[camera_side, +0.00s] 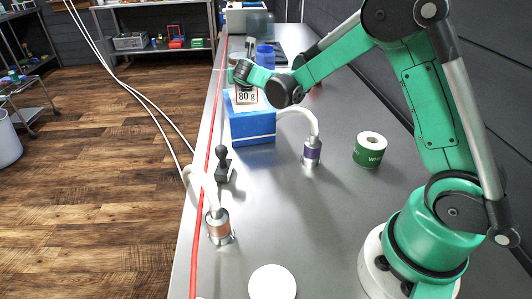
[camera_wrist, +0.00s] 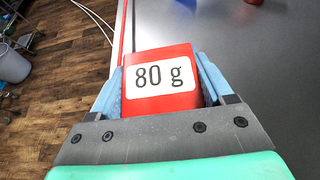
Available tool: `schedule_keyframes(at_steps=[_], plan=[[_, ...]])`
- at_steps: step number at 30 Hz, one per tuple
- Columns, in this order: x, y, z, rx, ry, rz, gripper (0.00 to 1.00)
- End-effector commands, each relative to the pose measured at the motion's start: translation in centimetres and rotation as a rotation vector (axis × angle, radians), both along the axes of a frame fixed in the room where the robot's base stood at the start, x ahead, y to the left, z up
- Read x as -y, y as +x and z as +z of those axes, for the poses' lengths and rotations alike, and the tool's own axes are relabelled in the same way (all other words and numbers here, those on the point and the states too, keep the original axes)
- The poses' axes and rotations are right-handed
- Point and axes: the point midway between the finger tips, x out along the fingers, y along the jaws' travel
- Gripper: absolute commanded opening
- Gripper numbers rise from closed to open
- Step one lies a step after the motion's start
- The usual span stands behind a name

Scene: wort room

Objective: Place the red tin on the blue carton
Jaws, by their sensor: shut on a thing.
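The red tin (camera_wrist: 160,104) with a white "80 g" label sits between the two light blue fingers of my gripper (camera_wrist: 160,75) in the wrist view. My gripper is shut on it. The carton stands on the grey bench. I cannot make out the carton in the wrist view.
A green-labelled roll (camera_side: 369,150) stands at right. A purple-banded hose fitting (camera_side: 312,152) and a metal one (camera_side: 219,226) stand nearer, with a dark upright piece (camera_side: 223,165) between. A blue cup (camera_side: 265,56) is behind. A red hose (camera_side: 205,165) runs along the bench's left edge.

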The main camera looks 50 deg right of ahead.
Motion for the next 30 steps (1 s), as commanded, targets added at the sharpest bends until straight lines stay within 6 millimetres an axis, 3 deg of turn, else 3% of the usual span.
schedule_keyframes(at_steps=[3,4,6,7,17,30], plan=[[0.0,0.0,-0.2,0.000,0.000,0.000,0.15],[0.0,0.0,-0.3,0.000,0.000,0.000,0.76],[0.0,0.0,-0.2,0.000,0.000,0.000,0.96],[0.0,0.0,-0.2,0.000,0.000,0.000,1.00],[-0.2,-0.2,0.2,0.000,0.000,0.001,1.00],[-5.3,-5.2,3.6,0.000,0.000,0.004,1.00]])
